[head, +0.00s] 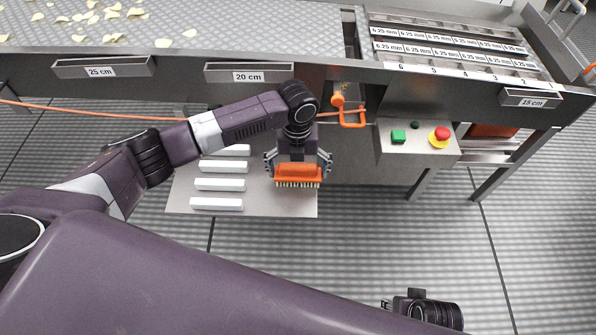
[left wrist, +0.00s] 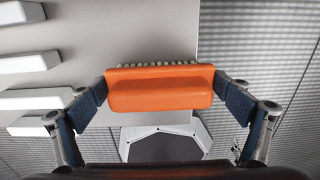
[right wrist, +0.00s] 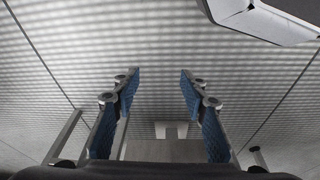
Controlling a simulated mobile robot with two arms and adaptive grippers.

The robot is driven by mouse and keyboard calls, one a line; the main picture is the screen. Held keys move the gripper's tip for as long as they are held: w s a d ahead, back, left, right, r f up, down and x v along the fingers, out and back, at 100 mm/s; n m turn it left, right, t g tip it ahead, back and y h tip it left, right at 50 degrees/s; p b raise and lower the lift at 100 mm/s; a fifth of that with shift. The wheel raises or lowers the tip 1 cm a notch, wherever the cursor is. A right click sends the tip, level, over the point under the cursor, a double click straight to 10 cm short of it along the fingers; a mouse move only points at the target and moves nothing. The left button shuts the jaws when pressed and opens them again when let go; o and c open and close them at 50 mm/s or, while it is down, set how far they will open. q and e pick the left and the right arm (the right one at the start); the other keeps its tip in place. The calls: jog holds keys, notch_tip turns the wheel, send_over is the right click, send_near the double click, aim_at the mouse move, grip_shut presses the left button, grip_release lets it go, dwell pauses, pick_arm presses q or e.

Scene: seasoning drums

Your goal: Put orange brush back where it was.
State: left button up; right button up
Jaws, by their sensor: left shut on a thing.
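The orange brush (head: 298,173) has an orange body and pale bristles that point down. My left gripper (head: 298,165) is shut on it, with one finger at each end. The brush is over the right part of a grey shelf plate (head: 260,203); I cannot tell whether the bristles touch the plate. In the left wrist view the brush (left wrist: 160,88) spans between the two blue finger pads, with bristles along its far edge. My right gripper (right wrist: 155,105) shows two blue pads wide apart with nothing between them.
Several white bars (head: 219,184) lie on the plate left of the brush. Above it is a conveyor (head: 180,62) with chips and size labels. A control box (head: 418,142) with a green button and a red stop button (head: 439,136) is to the right. An orange handle (head: 351,118) hangs nearby.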

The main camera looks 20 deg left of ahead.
pick_arm(q)
jog(key=shift+f, duration=0.15)
jog(key=o, duration=1)
jog(key=shift+r, duration=0.45)
notch_tip(320, 180, up, 12)
jog(key=shift+f+p, duration=0.25)
jog(key=shift+p, duration=1)
pick_arm(e)
jog(key=s+f, duration=0.3)
jog(key=f, duration=0.5)
jog(key=shift+s+d+g, duration=0.15)
jog(key=shift+d+g, duration=0.05)
jog(key=shift+g, duration=0.1)
